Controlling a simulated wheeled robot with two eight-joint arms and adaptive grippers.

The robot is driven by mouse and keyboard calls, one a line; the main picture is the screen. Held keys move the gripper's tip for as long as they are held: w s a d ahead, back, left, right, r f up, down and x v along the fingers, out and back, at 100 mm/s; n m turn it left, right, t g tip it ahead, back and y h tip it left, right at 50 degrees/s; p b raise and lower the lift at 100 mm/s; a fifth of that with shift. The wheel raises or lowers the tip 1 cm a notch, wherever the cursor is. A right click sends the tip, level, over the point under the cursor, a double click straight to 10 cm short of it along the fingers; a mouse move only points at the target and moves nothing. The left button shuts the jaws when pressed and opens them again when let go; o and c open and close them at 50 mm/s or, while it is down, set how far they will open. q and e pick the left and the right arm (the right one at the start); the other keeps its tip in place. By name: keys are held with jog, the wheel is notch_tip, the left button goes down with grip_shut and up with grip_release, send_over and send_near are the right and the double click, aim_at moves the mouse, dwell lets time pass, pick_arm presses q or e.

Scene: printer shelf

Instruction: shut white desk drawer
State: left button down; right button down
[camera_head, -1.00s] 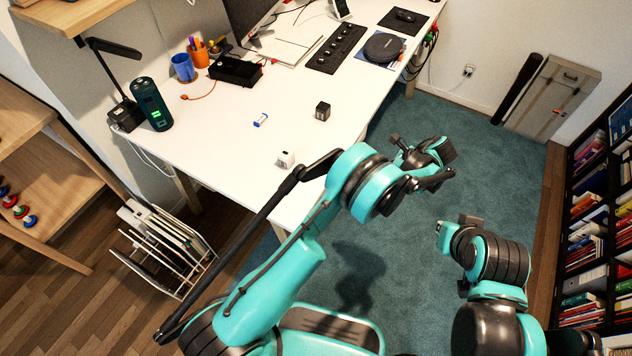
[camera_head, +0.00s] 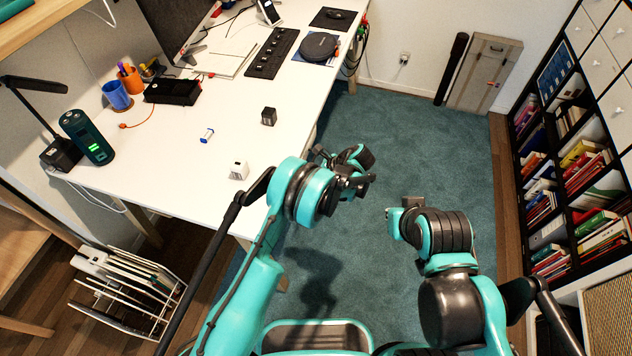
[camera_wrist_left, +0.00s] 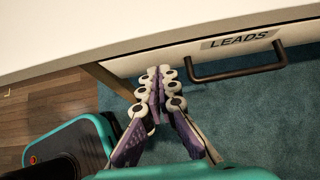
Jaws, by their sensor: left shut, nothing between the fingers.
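The white desk drawer (camera_wrist_left: 225,50) shows in the left wrist view as a pale front under the desk edge, with a "LEADS" label and a dark bar handle (camera_wrist_left: 240,70). I cannot tell how far out it stands. In the head view the drawer is hidden below the white desk (camera_head: 165,172). My left gripper (camera_wrist_left: 160,75) is shut and empty, its fingertips left of the handle, close to the drawer front's lower edge. It also shows in the head view (camera_head: 362,168), beside the desk's right edge. My right gripper (camera_head: 393,215) is over the carpet; its fingers are unclear.
The desktop holds a small black box (camera_head: 269,116), a white cube (camera_head: 239,170) and a dark green speaker-like device (camera_head: 86,138). A white rack (camera_head: 125,290) stands at the lower left. A tall black bookcase (camera_head: 575,150) lines the right. Blue-green carpet (camera_head: 420,130) lies clear between.

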pick_arm(q)
jog(key=shift+w+a, duration=0.2)
jog(key=shift+a, duration=0.25)
jog(key=shift+w+a+r+b, duration=0.1)
jog(key=shift+w+a+b, duration=0.1)
jog(key=shift+a, duration=0.45)
jog(key=shift+w+a+b, duration=0.1)
jog(key=shift+w+a, duration=0.1)
jog(key=shift+a, duration=0.4)
